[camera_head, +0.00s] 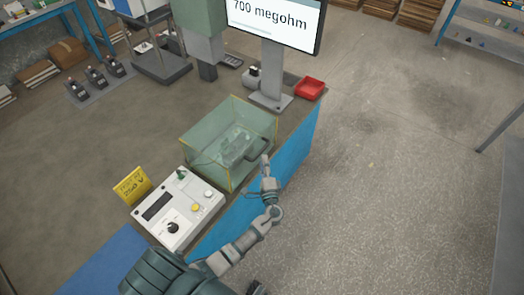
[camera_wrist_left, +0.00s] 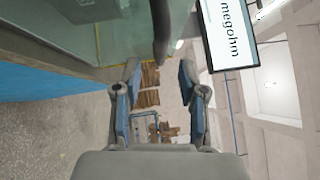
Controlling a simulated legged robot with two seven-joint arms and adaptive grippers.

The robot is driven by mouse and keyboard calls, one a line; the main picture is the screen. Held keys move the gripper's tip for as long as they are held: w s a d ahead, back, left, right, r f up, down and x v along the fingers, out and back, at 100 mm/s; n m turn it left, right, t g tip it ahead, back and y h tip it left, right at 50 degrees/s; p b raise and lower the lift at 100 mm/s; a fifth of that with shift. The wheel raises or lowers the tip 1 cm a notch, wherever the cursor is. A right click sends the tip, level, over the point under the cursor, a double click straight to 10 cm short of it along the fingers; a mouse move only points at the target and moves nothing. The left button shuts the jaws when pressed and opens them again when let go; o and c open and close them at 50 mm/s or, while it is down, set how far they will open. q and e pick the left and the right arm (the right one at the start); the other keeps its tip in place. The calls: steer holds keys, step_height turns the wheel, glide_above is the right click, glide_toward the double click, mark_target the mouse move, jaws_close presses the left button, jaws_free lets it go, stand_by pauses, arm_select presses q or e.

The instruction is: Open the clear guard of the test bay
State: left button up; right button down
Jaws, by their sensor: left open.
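The test bay is a box with a clear greenish guard (camera_head: 205,135) edged in yellow, standing on the bench. The guard looks closed over grey hardware inside. My left gripper (camera_head: 267,172) is just right of the guard's right side, close to its near right edge; I cannot tell whether it touches. In the left wrist view the fingers of my left gripper (camera_wrist_left: 160,88) are apart. The guard (camera_wrist_left: 120,35) shows there at upper left. A dark bar (camera_wrist_left: 160,35) stands beyond the fingertips, between their lines.
A white control panel (camera_head: 187,222) with knobs and a yellow sign (camera_head: 132,185) is in front of the bay.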

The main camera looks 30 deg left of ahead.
mark_target(262, 150)
arm_select(q)
steer(key=x, duration=0.6)
steer(key=shift+s, duration=0.1)
jaws_close()
